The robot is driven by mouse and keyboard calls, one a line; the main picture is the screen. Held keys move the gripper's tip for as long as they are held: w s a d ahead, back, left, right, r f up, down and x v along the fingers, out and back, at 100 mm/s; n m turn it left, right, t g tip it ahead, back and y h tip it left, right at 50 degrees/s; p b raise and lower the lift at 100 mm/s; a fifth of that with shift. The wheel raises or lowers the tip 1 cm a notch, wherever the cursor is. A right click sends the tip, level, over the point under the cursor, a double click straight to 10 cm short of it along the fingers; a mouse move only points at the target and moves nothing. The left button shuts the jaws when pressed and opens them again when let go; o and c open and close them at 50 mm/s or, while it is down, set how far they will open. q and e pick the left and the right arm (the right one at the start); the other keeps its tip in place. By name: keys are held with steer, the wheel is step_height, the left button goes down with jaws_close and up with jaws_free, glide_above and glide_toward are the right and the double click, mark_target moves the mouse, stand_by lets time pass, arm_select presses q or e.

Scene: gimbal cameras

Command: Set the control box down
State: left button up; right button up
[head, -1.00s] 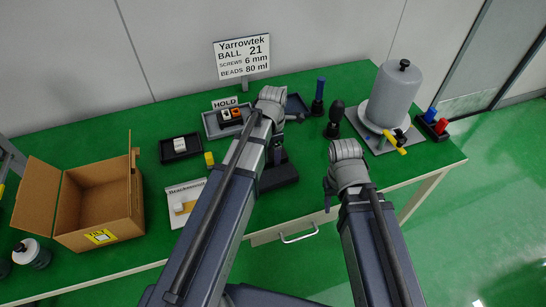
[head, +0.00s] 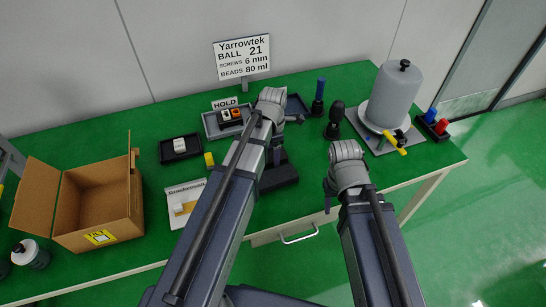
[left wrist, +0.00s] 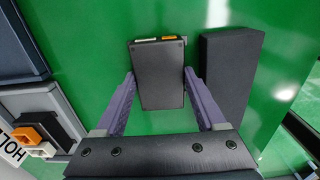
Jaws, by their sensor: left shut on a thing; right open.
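In the head view my left arm mostly hides the box and this gripper. My right gripper (head: 331,195) is open at the table's front edge, partly hidden by its own wrist.
A black block (left wrist: 228,75) lies just right of the control box. A grey tray (head: 211,125) with small parts stands by the HOLD sign (head: 225,103). An open carton (head: 100,232) stands at left. A grey cylinder (head: 396,97) stands at right.

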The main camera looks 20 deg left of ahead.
arm_select(q)
jaws_close()
steer(key=shift+r, duration=0.15)
step_height(320, 180, up, 10)
steer(key=p, duration=1)
steer(key=shift+r+p, duration=0.2)
steer(key=shift+p, duration=0.1)
